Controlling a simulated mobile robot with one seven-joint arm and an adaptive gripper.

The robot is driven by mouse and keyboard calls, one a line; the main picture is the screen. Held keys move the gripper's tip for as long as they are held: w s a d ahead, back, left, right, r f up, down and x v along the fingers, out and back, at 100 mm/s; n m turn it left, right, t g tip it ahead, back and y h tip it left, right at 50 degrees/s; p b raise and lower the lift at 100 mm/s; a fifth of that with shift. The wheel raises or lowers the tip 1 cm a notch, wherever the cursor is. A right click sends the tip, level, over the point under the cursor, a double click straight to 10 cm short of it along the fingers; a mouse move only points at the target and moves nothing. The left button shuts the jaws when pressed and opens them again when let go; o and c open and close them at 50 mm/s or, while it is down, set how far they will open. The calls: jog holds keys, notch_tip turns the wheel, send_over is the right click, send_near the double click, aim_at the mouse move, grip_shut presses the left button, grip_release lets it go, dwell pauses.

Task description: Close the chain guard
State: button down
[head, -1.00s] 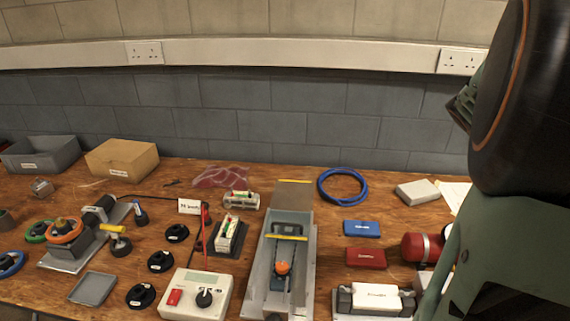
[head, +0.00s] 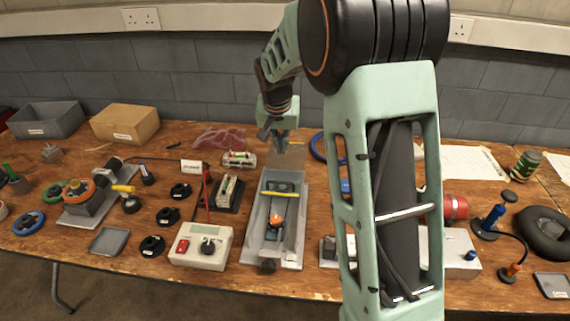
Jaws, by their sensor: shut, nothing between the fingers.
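The chain unit is a long grey open-topped housing (head: 299,230) in the middle of the bench. An orange knob (head: 276,220) and a yellow bar (head: 282,194) show inside it. A greyish flat panel (head: 292,161) at the housing's far end looks like the chain guard, swung back so the channel is uncovered. My gripper (head: 277,146) is shut and empty, pointing down in front of this panel's upper part and hiding some of it. I cannot tell whether it touches the panel.
A white control box (head: 201,246) with a red switch stands left of the housing. A battery-like module (head: 228,190) lies behind it. My arm hides much of the bench to the right. A red cylinder (head: 456,207) and blue stand (head: 492,221) are farther right.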

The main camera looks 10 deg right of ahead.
send_over(282, 187)
jog(key=w+d, duration=0.1)
jog(key=w, duration=0.3)
jog(key=f, duration=0.9)
jog(key=shift+s+f, duration=0.1)
jog(key=shift+s, duration=0.1)
jog(key=s, duration=0.1)
jog(key=s+a, duration=0.1)
jog(key=shift+s+f, duration=0.15)
jog(key=shift+s, duration=0.25)
jog(key=shift+s+f, duration=0.2)
jog(key=shift+s, duration=0.25)
jog(key=shift+s+a+f, duration=0.1)
jog(key=shift+s+a, duration=0.15)
jog(key=shift+s, duration=0.25)
jog(key=s+a+b, duration=0.2)
jog(key=s+b, duration=0.1)
jog(key=s, duration=0.4)
jog(key=s+a+b, duration=0.3)
jog(key=s, duration=0.5)
jog(key=shift+s+b, duration=0.2)
jog(key=shift+b, duration=0.15)
jog(key=shift+s, duration=0.1)
